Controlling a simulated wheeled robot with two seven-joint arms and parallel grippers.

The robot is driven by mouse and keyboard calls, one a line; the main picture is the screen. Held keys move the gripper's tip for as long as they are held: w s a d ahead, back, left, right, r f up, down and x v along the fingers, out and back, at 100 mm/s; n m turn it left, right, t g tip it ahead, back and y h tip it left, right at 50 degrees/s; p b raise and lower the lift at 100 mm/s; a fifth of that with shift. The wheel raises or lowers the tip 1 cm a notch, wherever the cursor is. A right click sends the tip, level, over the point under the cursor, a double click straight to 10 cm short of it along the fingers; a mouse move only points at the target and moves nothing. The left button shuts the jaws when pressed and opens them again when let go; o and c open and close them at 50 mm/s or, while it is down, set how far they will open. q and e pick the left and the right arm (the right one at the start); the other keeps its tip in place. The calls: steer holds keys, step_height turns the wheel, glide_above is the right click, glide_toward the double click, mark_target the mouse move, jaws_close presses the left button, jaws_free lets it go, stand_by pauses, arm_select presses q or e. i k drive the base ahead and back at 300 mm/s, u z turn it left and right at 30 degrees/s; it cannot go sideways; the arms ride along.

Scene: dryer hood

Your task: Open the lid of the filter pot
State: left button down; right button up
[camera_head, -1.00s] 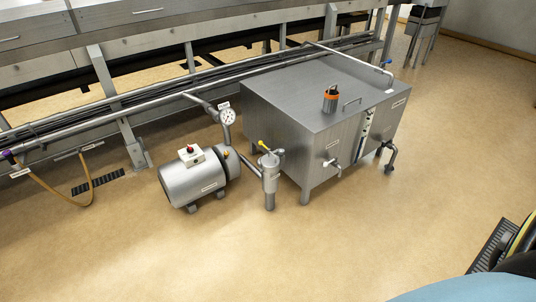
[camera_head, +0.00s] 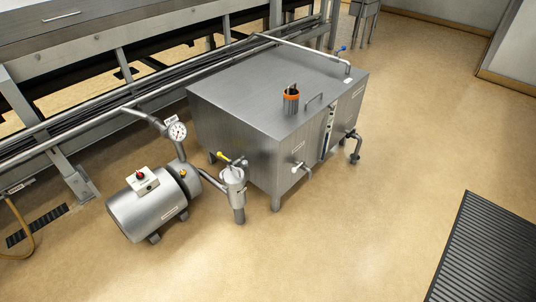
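The filter pot is probably the small upright metal cylinder (camera_head: 234,186) on a short leg, between the motor-like pump and the large steel tank. A yellow-tipped handle (camera_head: 221,156) and a dark fitting sit at its top. The lid is too small here to tell its state clearly. Neither of my grippers is in view.
The large steel tank (camera_head: 238,105) stands right behind the pot, with a short pipe and valve (camera_head: 301,168) on its front. The silver pump (camera_head: 148,212) and a pressure gauge (camera_head: 177,131) are to the left. A black ribbed mat (camera_head: 490,255) lies at right. The floor in front is clear.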

mark_target(233, 178)
steer(key=z, duration=0.05)
steer(key=i, duration=0.85)
steer(key=u, duration=0.25)
